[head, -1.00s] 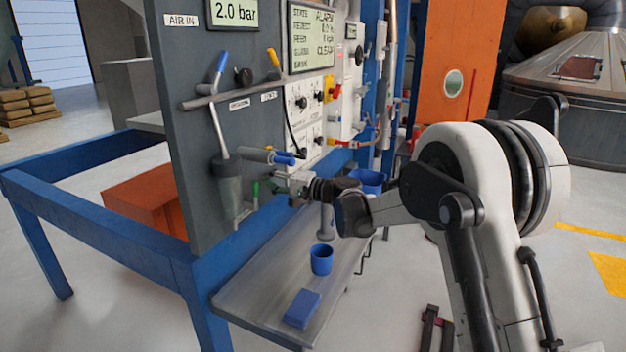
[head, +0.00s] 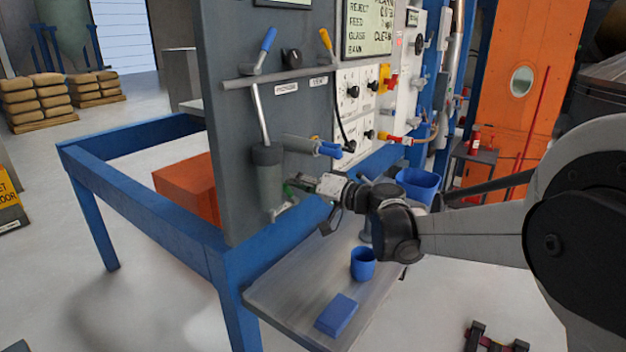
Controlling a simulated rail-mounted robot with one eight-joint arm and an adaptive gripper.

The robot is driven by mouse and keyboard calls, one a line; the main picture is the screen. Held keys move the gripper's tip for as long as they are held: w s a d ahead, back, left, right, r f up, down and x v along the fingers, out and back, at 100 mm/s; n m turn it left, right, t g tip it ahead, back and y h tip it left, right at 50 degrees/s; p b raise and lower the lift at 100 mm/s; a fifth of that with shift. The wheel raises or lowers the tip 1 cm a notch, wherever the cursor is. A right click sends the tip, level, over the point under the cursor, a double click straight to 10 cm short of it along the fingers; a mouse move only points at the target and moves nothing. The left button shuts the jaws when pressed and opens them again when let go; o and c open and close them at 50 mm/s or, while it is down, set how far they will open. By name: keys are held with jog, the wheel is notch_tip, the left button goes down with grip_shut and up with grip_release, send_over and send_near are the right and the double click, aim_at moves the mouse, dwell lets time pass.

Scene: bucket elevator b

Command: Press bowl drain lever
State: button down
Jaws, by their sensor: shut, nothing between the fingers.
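The grey filter bowl (head: 268,180) hangs upright on the front of the dark panel (head: 228,150). A small green part (head: 288,190), which looks like the drain lever, shows at the bowl's lower right. My gripper (head: 293,186) reaches in from the right, and its shut fingertips are at the green part and partly cover it. I cannot tell whether they touch it. Nothing shows held in the fingers.
A grey cylinder with a blue handle (head: 329,150) sits just above my gripper. Below are a metal shelf (head: 290,290), a blue cup (head: 362,264) and a blue block (head: 336,315). A larger blue bin (head: 418,186) stands behind my wrist. Blue frame legs stand left.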

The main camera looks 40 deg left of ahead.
jog(key=shift+s+f, duration=0.1)
dwell(0.6)
jog(key=w+d, duration=0.1)
jog(key=d, duration=1.1)
jog(key=shift+r, duration=0.25)
jog(key=s+d+m+t+h, duration=0.2)
jog(key=d+t+h, duration=0.15)
jog(key=d, duration=0.95)
jog(key=s+d+m+t+h, duration=0.15)
jog(key=d+h, duration=0.25)
jog(key=d, duration=1)
jog(key=s+d+f+m+t+h, duration=0.1)
jog(key=s+d, duration=0.4)
jog(key=d, duration=0.5)
jog(key=s+d+f+m+t+h, duration=0.1)
jog(key=s+d+f+h, duration=0.3)
jog(key=d, duration=0.6)
jog(key=s+d+f+m+t+h, duration=0.1)
jog(key=s+d+h, duration=0.4)
jog(key=d, duration=0.5)
jog(key=f+m, duration=0.1)
jog(key=m, duration=0.1)
jog(key=shift+s+d+f+m, duration=0.2)
jog(key=shift+s+f+m, duration=0.1)
jog(key=shift+s+m, duration=0.05)
